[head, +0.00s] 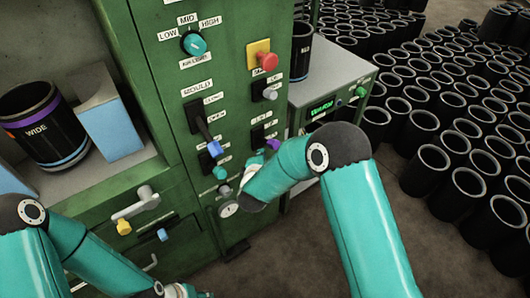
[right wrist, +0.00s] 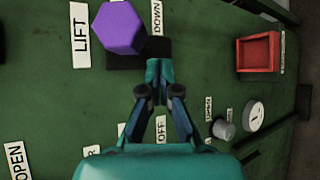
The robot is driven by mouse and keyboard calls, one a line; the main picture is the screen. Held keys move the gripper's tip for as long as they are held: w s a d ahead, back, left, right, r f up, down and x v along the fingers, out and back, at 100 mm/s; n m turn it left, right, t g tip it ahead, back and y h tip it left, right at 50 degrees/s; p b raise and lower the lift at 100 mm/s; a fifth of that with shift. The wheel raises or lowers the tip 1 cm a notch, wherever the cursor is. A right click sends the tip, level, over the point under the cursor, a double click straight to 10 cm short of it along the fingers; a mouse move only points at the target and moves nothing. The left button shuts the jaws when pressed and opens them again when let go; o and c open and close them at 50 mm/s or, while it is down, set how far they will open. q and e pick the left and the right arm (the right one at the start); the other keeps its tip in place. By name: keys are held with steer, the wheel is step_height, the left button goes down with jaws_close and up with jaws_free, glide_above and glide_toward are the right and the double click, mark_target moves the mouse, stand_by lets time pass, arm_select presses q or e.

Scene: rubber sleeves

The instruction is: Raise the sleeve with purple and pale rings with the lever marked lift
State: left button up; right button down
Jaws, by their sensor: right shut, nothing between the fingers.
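A black sleeve marked WIDE (head: 44,128), with a purple ring and a pale blue ring, stands tilted in the picture, in the green machine's left bay. The lift lever's purple knob (head: 273,144) is on the machine front. In the right wrist view the knob (right wrist: 119,28) sits over a dark slot plate, between the labels LIFT (right wrist: 81,35) and DOWN. My right gripper (right wrist: 160,70) is shut and empty, its tips close beside the plate and apart from the knob. In the head view my right forearm partly hides it. My left gripper (head: 180,290) is barely visible at the bottom edge.
The mould lever (head: 208,137) with a blue end is left of the purple knob. A red button (head: 267,61) and a teal dial (head: 193,44) are above. A pale blue block (head: 106,120) is beside the sleeve. Many black sleeves (head: 430,160) stand on the floor at right.

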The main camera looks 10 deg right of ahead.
steer(key=s+a+r, duration=0.4)
steer(key=a+r, duration=0.2)
steer(key=shift+p, duration=0.3)
steer(key=shift+s, duration=0.1)
steer(key=s+d+f+m+g+y+p, duration=0.2)
steer(key=s+f+m+g+y, duration=0.1)
steer(key=s+f+m, duration=0.3)
steer(key=s+d+f+m+g+y+p, duration=0.1)
steer(key=s+d+f+m+g+y, duration=0.15)
steer(key=s+f+m, duration=0.4)
steer(key=s+f+m+g+y+p, duration=0.1)
steer(key=s+f+m+g, duration=0.1)
steer(key=s, duration=0.6)
steer(key=s+d+f+m+g+y, duration=0.1)
steer(key=s+f+m+g, duration=0.2)
steer(key=s, duration=0.5)
steer(key=m+g, duration=0.1)
steer(key=m, duration=0.1)
steer(key=shift+s+f+m+p, duration=0.15)
steer(key=shift+s+m+p, duration=0.2)
steer(key=shift+s+p, duration=0.05)
